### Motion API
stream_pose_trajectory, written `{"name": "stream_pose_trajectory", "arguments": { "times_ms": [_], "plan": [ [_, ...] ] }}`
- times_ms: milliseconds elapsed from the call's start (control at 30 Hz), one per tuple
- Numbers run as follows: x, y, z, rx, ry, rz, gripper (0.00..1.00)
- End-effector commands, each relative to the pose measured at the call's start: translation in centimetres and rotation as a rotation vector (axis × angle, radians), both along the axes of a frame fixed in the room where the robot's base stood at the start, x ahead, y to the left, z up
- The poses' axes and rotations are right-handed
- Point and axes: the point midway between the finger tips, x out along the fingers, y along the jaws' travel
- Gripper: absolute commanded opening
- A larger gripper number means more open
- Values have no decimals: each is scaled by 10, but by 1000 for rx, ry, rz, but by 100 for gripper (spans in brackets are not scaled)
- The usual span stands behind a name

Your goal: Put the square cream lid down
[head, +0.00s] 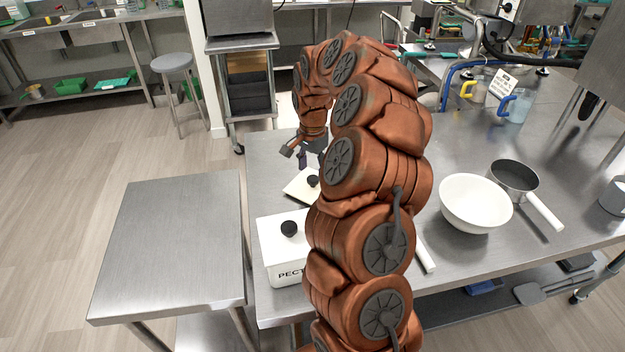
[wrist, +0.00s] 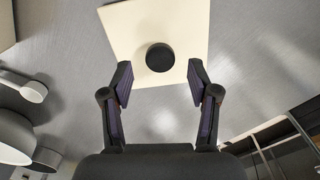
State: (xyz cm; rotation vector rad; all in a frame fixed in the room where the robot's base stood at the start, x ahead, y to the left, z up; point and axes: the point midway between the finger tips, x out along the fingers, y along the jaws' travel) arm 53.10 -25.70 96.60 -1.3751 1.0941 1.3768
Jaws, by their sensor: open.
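The square cream lid (head: 297,187) with a round black knob lies on the steel table, behind a white box, in the head view. In the wrist view the lid (wrist: 185,22) is at the top, with its knob (wrist: 160,57) between and just beyond the fingertips. My gripper (wrist: 160,78) is open, with a finger on each side of the knob and a gap to both. In the head view my gripper (head: 309,160) is just above the lid, and my arm hides part of the lid's right side.
A white lettered box (head: 283,255) with its own black-knobbed lid stands at the table's front left. A white bowl (head: 474,204) and a dark-lined pan (head: 514,178) are to the right. A lower steel table (head: 172,240) stands at left. The steel table top is clear behind the bowl.

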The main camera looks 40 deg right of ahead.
Motion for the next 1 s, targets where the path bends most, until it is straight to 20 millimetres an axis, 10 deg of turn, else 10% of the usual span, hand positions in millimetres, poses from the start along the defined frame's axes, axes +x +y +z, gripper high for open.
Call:
{"name": "stream_pose_trajectory", "arguments": {
  "times_ms": [333,800,1000],
  "plan": [
    [1,0,60,0,-5,-1,60],
    [0,2,83,2,-3,5,60],
    [-9,39,95,17,-10,143,60]
  ]
}}
